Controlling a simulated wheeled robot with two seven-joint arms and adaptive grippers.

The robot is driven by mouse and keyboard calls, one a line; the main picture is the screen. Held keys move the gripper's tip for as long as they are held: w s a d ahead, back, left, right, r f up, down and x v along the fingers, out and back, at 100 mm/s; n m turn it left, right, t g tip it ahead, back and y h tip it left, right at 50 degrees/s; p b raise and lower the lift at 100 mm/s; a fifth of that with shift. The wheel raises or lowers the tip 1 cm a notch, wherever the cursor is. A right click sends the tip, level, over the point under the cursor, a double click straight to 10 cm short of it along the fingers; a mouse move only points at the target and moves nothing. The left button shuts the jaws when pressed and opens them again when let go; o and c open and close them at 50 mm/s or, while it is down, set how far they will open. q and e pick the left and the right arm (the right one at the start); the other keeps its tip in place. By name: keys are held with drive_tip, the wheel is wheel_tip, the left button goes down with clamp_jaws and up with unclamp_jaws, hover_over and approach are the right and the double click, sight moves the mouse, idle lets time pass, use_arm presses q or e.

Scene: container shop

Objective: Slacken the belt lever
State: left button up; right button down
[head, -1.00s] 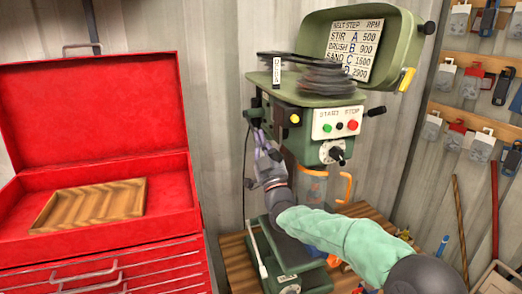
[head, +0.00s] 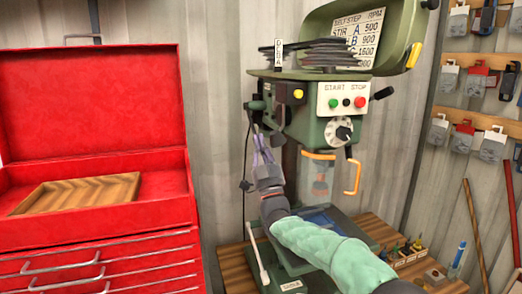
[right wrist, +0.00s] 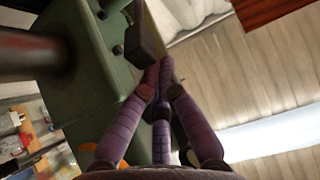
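The green drill press (head: 315,120) stands in the middle of the head view with its belt cover open. A dark lever-like part (head: 256,105) sticks out at the left side of its head; I take it as the belt lever, but cannot be sure. My right gripper (head: 261,143) is just below it, beside the machine's left side. In the right wrist view, the purple fingertips (right wrist: 160,68) come close together at the end of a dark block (right wrist: 147,35) on the green housing. Whether they grip it is hidden. My left gripper is not in view.
Black belts (head: 325,55) lie on top under the raised cover (head: 400,40). START and STOP buttons and a dial (head: 342,131) are on the front. A red tool chest (head: 95,150) stands open at the left. A wooden bench (head: 375,230) is under the press.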

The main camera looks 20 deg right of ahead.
drive_tip(key=shift+w+f+b, duration=0.65)
drive_tip(key=shift+f+b, duration=0.3)
drive_tip(key=shift+w+f+b, duration=0.65)
drive_tip(key=shift+f+b, duration=0.25)
drive_tip(key=s, duration=1.2)
drive_tip(key=shift+s+d+f, duration=0.2)
drive_tip(key=shift+s+f, duration=0.2)
drive_tip(key=shift+r, duration=0.1)
